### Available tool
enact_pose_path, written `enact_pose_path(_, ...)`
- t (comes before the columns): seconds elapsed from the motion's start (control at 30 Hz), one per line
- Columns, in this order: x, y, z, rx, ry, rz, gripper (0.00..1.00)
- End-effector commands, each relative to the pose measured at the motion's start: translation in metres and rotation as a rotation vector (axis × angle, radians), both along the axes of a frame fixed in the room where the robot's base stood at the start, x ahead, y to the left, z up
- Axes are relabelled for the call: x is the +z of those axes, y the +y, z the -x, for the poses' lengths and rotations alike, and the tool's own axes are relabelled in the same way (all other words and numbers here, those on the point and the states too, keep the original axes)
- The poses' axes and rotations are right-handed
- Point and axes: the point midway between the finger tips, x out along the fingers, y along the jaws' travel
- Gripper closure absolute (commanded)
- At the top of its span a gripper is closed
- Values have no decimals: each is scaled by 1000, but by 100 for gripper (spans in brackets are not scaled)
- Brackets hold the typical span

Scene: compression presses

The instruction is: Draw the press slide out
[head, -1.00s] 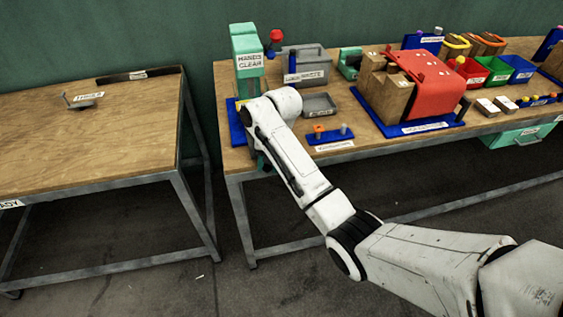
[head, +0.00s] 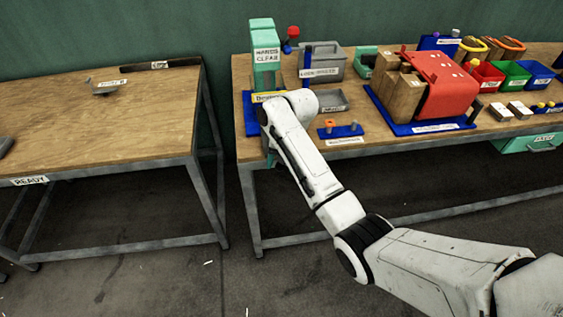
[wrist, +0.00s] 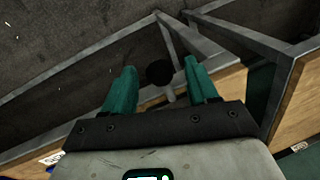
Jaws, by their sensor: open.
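The press (head: 265,62) is a teal upright block labelled HANDS CLEAR at the left end of the right-hand bench. My gripper is mostly hidden behind my white arm in the head view; a bit of teal shows below the bench edge. In the wrist view my gripper (wrist: 158,68) has its two teal fingers apart. A dark round knob-like thing (wrist: 160,75) with a grey stem shows between them; contact is not clear.
On the right-hand bench stand a grey bin (head: 321,66), a shallow grey tray (head: 330,104), a blue block with pegs (head: 340,131) and a red-covered fixture (head: 445,85). A gap separates it from the left-hand bench (head: 90,120), which is mostly clear.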

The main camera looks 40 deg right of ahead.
Motion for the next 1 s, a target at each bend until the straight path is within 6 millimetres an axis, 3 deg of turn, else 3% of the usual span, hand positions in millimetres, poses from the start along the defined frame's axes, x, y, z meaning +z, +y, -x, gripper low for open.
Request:
enact_pose_path(0.27,13,-2,1,0,-3,0,42)
enact_pose_path(0.67,92,-12,13,-1,2,0,42)
enact_pose_path(1.0,106,-14,15,0,0,0,42)
